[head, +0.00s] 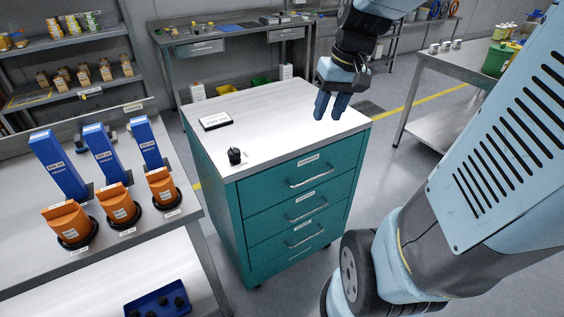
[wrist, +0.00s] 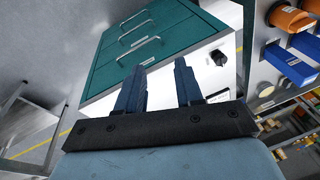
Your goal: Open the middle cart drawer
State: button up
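The teal cart (head: 225,195) stands in the middle of the head view with a white top and a stack of drawers facing right and front. The middle drawer (head: 293,217) has a silver bar handle (head: 308,211) and a label above it. It looks flush with the front, as do the drawers above and below. The cart front (wrist: 150,42) also shows upside down in the wrist view. My gripper (head: 329,113) points down above the cart top's right back part, away from the handles. Its two fingers (wrist: 158,88) are apart with nothing between them.
A black knob-like piece (head: 235,156) and a small sign (head: 216,122) sit on the cart top. A table (head: 105,255) with blue and orange dispensers stands at left. A workbench is behind, and another table (head: 470,65) at right. Clear floor lies right of the cart.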

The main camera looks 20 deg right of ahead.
jog(key=w+d+f+g+y, duration=0.3)
jog(key=w+d+f+y, duration=0.15)
jog(key=w+f, duration=0.5)
jog(key=m+y, duration=0.2)
jog(key=y, duration=0.2)
send_over(311, 212)
jog(key=s+d, duration=0.2)
jog(key=d, duration=0.4)
notch_tip(311, 212, down, 14)
jog(key=s+d+f+m+t+y, duration=0.25)
jog(key=f+t, duration=0.25)
jog(key=f, duration=0.9)
jog(key=s+d+f+m+t+y, duration=0.2)
jog(key=d+f+m+t, duration=0.15)
jog(key=f, duration=1.05)
jog(key=shift+t, duration=0.25)
jog(key=x, duration=1.4)
jog(key=shift+w+d, duration=0.1)
jog(key=shift+w, duration=0.1)
jog(key=shift+c, duration=0.5)
grip_shut()
